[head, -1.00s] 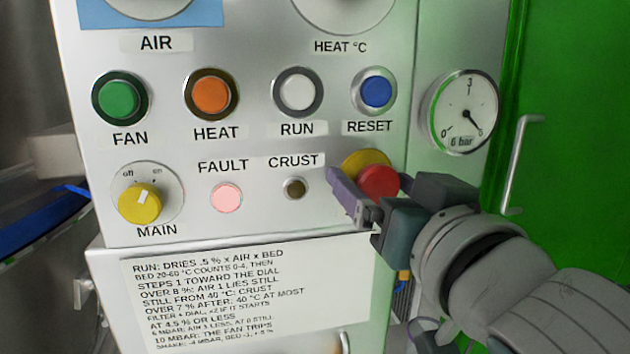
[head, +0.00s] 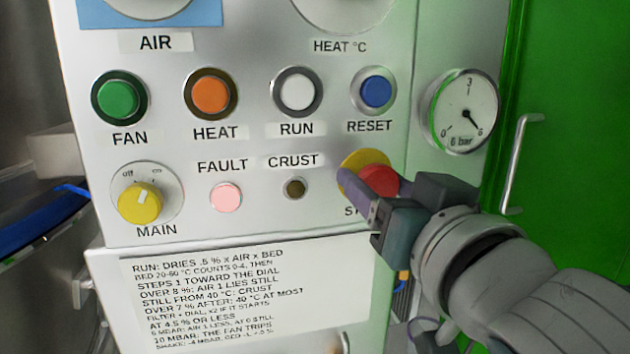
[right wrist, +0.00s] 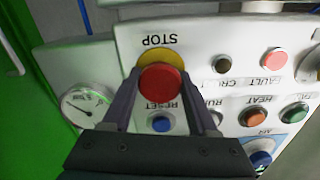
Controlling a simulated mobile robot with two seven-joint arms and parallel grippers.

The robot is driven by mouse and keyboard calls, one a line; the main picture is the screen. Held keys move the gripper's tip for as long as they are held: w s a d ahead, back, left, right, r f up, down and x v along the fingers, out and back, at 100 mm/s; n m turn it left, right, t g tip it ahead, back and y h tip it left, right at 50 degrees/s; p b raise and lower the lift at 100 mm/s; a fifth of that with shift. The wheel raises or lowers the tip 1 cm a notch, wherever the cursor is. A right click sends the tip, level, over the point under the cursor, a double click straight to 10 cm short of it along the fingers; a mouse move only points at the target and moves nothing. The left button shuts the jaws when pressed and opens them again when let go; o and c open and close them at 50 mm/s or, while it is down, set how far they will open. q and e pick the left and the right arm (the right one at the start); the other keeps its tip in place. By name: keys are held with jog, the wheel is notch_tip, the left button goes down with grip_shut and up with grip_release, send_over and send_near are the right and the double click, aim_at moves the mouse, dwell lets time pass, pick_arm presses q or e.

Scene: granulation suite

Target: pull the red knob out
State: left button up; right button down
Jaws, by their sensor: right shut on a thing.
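The red knob (head: 378,181) sits on a yellow round base (head: 366,158) at the lower right of the white control panel. A label beneath it is mostly hidden by my gripper in the head view. In the right wrist view the red knob (right wrist: 161,83) shows between my fingers, with the label STOP beside its yellow base (right wrist: 161,58). My right gripper (head: 374,190) is shut on the red knob, one finger on each side. It also shows in the right wrist view (right wrist: 162,95). My left gripper is not in view.
The blue RESET button (head: 376,91) is just above the knob, and the CRUST lamp (head: 295,188) is to its left. A pressure gauge (head: 464,111) and a green door with a handle (head: 522,160) stand to the right of the panel.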

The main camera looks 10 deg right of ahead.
jog(key=shift+s+r+p, duration=0.15)
jog(key=shift+s+p, duration=0.25)
jog(key=shift+s, duration=0.2)
jog(key=c, duration=0.6)
grip_release()
jog(key=shift+o, duration=0.9)
jog(key=shift+s, duration=0.15)
jog(key=shift+o, duration=1.2)
